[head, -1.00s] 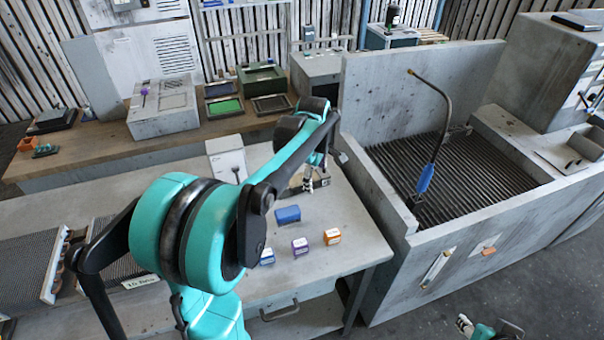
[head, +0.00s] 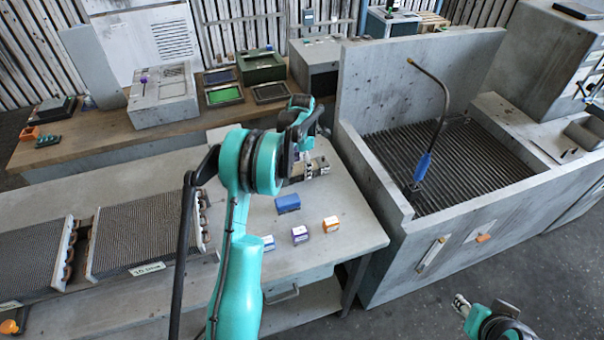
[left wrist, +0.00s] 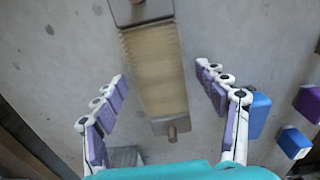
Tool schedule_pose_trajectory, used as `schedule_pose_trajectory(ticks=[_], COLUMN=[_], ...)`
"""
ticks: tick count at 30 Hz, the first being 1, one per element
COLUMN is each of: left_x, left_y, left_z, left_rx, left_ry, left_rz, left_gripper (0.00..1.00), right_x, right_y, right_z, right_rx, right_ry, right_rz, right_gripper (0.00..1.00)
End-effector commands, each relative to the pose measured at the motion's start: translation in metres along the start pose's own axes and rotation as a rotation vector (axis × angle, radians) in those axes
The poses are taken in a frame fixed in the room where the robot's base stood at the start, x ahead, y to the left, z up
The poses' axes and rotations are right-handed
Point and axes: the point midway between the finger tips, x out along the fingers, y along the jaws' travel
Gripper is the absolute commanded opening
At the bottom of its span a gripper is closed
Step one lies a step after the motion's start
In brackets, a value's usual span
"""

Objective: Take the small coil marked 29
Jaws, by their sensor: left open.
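A coil (left wrist: 152,85) with a tan winding and grey metal ends, one with a short peg, lies on the grey table (head: 350,225). No number on it can be read. In the left wrist view it lies between the spread fingers of my left gripper (left wrist: 160,72), which is open and appears above it, not closed on it. In the head view my left gripper (head: 307,167) is over the same spot and partly hides the coil. My right gripper (head: 462,304) is at the lower right, away from the table; its opening is unclear.
A blue block (head: 288,203) and small purple (head: 300,234), orange (head: 331,224) and blue-white (head: 268,242) blocks lie in front of the coil. A grey walled bin (head: 420,55) with a grate stands right.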

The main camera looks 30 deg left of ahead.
Motion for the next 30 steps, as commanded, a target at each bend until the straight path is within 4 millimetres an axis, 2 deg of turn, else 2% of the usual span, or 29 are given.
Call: schedule_pose_trajectory(ticks=[1,3,10,11,18,26,30], left_x=[0.011,0.019,0.020,0.020,0.020,0.019,0.011], left_y=[0.000,0.000,0.000,0.000,0.000,0.000,0.000], left_z=[0.000,0.000,0.000,0.000,0.000,0.000,0.000], left_rx=[0.000,0.000,0.000,0.000,0.000,0.000,0.000], left_ry=[0.000,0.000,0.000,0.000,0.000,0.000,0.000], left_rz=[0.000,0.000,0.000,0.000,0.000,0.001,0.001], left_gripper=[0.72,0.72,0.72,0.67,0.04,0.02,0.02], right_x=[0.004,0.005,0.005,0.004,0.005,0.004,0.002], right_y=[0.000,0.000,0.000,0.000,0.000,0.000,0.000], right_z=[0.003,0.004,0.003,0.003,0.003,0.003,0.002], right_rx=[0.000,0.000,0.000,0.000,0.000,0.000,0.000], right_ry=[0.000,0.000,0.000,0.000,0.000,0.000,0.000], right_rz=[0.000,0.000,0.000,0.000,0.000,0.000,0.000], right_gripper=[0.40,0.40,0.40,0.40,0.40,0.40,0.40])
